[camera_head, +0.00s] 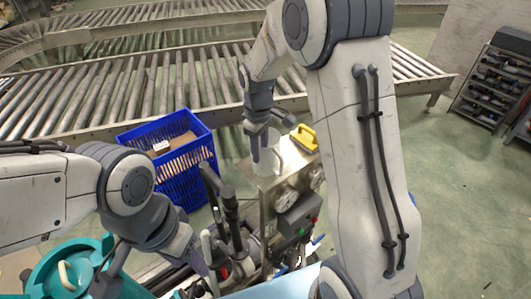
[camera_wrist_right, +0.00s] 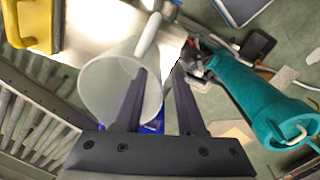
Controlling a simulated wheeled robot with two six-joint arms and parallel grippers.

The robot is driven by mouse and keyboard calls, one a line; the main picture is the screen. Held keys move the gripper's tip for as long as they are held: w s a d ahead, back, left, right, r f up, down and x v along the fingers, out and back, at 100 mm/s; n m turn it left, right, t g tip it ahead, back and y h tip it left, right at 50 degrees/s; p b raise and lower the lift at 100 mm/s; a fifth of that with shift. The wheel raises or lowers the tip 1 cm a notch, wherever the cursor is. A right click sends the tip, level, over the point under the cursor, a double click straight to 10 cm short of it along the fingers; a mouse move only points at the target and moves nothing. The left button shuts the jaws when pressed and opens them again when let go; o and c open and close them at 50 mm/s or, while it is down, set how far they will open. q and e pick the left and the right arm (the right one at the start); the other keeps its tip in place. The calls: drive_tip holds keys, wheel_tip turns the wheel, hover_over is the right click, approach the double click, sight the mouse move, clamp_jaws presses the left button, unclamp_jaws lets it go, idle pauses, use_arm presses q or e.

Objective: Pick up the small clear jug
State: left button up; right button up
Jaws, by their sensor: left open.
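The small clear jug (camera_wrist_right: 100,88) is pale and translucent, with a white handle (camera_wrist_right: 149,36). In the head view the jug (camera_head: 268,163) is on the edge of a metal stand, partly hidden by my right gripper (camera_head: 264,148). In the right wrist view my right gripper (camera_wrist_right: 157,85) is open at the jug. One finger overlaps the jug's body and the other is beside its rim. I cannot tell whether either touches it. My left gripper (camera_head: 155,273) is open and empty at the lower left, away from the jug.
A yellow object (camera_head: 304,137) is on the metal stand (camera_head: 290,160) close to the jug. A blue crate (camera_head: 185,180) stands left of the stand. Black upright handles (camera_head: 232,205) rise between my arms. A teal container (camera_head: 60,255) is at lower left; roller conveyors (camera_head: 150,85) run behind.

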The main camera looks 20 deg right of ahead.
sight(261, 175)
drive_tip(key=shift+f, duration=0.65)
drive_tip(key=shift+f+p, duration=0.35)
drive_tip(key=shift+p, duration=0.2)
drive_tip(key=f, duration=0.1)
drive_tip(key=f+p, duration=0.1)
drive_tip(key=f, duration=0.1)
drive_tip(key=shift+w+f+p, duration=0.2)
drive_tip(key=shift+f+p, duration=0.05)
drive_tip(key=shift+p, duration=0.05)
drive_tip(key=shift+f, duration=0.4)
drive_tip(key=shift+c, duration=0.3)
clamp_jaws()
